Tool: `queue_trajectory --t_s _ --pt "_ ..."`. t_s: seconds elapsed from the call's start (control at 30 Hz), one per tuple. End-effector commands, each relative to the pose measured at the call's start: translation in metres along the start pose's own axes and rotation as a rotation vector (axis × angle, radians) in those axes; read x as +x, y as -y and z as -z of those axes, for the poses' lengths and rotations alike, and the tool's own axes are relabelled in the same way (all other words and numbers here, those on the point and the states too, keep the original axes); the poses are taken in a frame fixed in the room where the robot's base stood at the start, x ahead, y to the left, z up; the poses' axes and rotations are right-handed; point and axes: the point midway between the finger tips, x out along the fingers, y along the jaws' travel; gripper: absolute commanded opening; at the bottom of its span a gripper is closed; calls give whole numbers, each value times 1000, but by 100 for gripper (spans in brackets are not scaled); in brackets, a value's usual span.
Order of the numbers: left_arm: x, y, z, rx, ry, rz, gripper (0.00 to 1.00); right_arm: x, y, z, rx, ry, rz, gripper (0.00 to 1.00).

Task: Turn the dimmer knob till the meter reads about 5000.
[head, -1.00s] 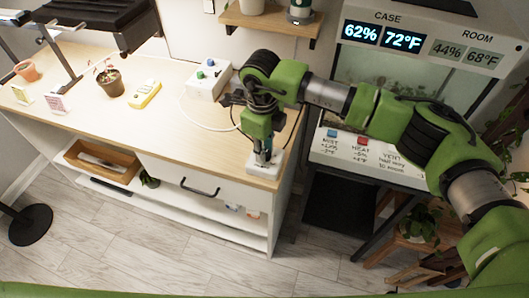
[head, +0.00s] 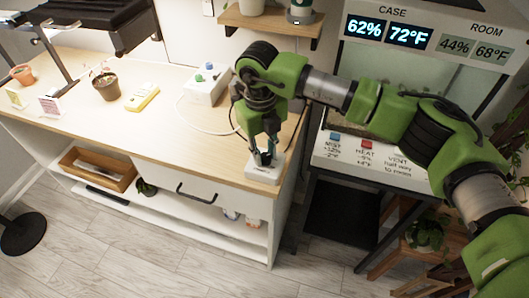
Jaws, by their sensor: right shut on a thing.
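The dimmer (head: 264,174) is a small white box at the right front corner of the wooden tabletop. My right gripper (head: 262,158) points down onto it, fingers shut on its knob. The knob itself is hidden between the fingers. The meter, a yellow handheld device (head: 142,97), lies on the tabletop beside a potted seedling (head: 106,86). Its reading is too small to make out. My left gripper is not in view.
A white box with a green and a blue knob (head: 205,90) stands at the back, with a white cord near it. A dark lamp (head: 95,20) overhangs the left side. A case with displays (head: 387,32) stands at right. The middle tabletop is clear.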

Motion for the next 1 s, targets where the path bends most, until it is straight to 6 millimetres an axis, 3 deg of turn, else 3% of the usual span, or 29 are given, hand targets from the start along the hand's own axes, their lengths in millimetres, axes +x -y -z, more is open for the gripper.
queue_trajectory --t_s 0.3,0.33,0.4,0.77,1.0 --pt "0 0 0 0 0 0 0 -2 0 -1 1 3 0 0" --pt "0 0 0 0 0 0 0 -2 0 -1 1 3 0 26" --pt "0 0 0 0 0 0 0 -1 0 -1 1 3 0 38" --pt "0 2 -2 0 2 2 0 -3 0 -1 0 2 0 38" --pt "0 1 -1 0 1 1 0 -39 0 -1 -1 5 2 38"
